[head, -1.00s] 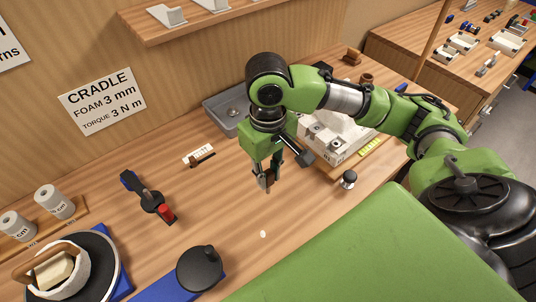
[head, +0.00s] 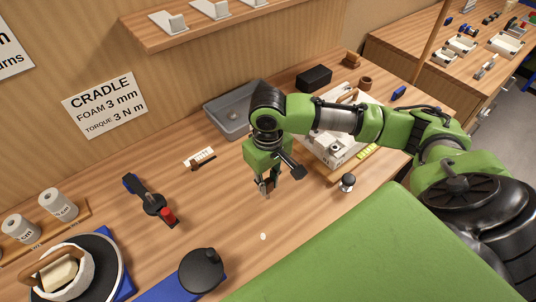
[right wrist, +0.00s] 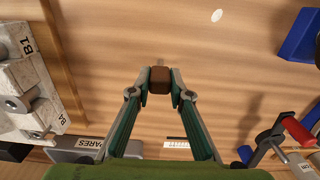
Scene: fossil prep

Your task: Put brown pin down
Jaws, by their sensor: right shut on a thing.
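My right gripper (head: 266,190) is over the bare wooden bench, pointing down, left of the white fixture. In the right wrist view its fingertips (right wrist: 160,80) are shut on a small brown pin (right wrist: 160,86). In the head view the pin is mostly hidden between the fingers. I cannot tell whether its lower end touches the bench. A small white label card (head: 199,156) lies on the bench to the left, with a dark brown slim piece (head: 203,163) beside it. My left gripper is not in view.
A grey tray (head: 228,118) stands behind the gripper. The white fixture block (head: 330,150) is to its right, with a small dark-and-white knob (head: 347,182) in front. A red-and-black clamp tool (head: 150,203) lies at left. A white disc (head: 263,236) lies on clear bench in front.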

